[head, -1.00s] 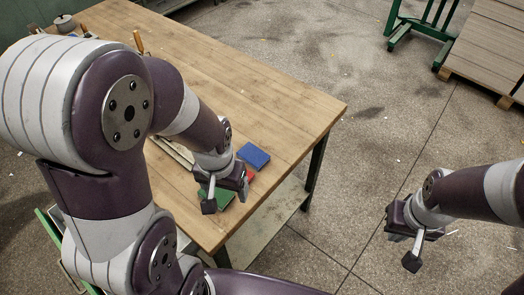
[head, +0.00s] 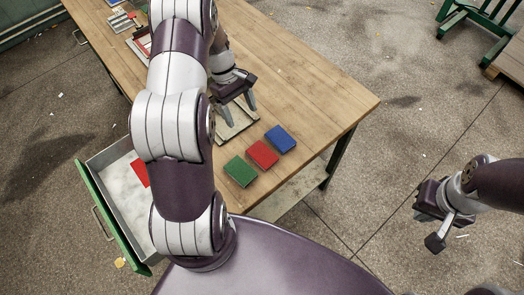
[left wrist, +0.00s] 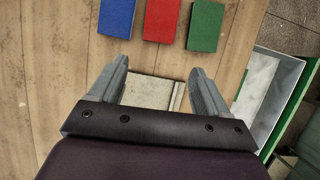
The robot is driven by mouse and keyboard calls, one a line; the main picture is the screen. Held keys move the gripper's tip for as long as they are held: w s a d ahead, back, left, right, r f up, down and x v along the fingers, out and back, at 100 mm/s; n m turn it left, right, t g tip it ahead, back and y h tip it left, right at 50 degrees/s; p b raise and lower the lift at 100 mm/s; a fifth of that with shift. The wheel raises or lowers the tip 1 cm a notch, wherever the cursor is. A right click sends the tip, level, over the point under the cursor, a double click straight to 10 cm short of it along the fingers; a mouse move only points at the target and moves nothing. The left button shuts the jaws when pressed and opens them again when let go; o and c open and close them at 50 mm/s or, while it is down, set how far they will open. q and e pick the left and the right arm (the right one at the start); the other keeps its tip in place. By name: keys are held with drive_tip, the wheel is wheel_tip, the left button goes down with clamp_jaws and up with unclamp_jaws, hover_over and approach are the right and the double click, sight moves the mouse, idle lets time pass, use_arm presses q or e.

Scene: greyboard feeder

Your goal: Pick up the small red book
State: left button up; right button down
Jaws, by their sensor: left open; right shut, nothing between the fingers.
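The red book (head: 263,154) lies flat on the wooden table, between a green book (head: 240,171) and a blue book (head: 280,139). My left gripper (head: 237,108) is open and empty, above a pale framed board behind the books in the head view. In the left wrist view, the red book (left wrist: 162,20) lies beyond the open fingertips (left wrist: 160,66), between the blue book (left wrist: 117,17) and the green book (left wrist: 206,26). The gripper is apart from all three. My right gripper (head: 436,242) is shut and empty, off the table to the right.
An open drawer (head: 107,162) with a green front sticks out at the left; a red flat item (head: 139,172) in it is partly hidden by my left arm. The pale framed board (head: 240,127) lies beside the books. The table's right part (head: 320,95) is clear.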

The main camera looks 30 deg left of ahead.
sight(253, 145)
use_arm(q)
drive_tip(key=x, duration=0.4)
drive_tip(key=p+x, duration=0.1)
drive_tip(key=x, duration=0.7)
drive_tip(key=shift+w+a+f, duration=0.15)
drive_tip(key=shift+w+f, duration=0.1)
drive_tip(key=shift+f, duration=0.2)
drive_tip(key=c, duration=0.8)
drive_tip(key=shift+c, duration=0.2)
drive_tip(key=shift+r, duration=0.1)
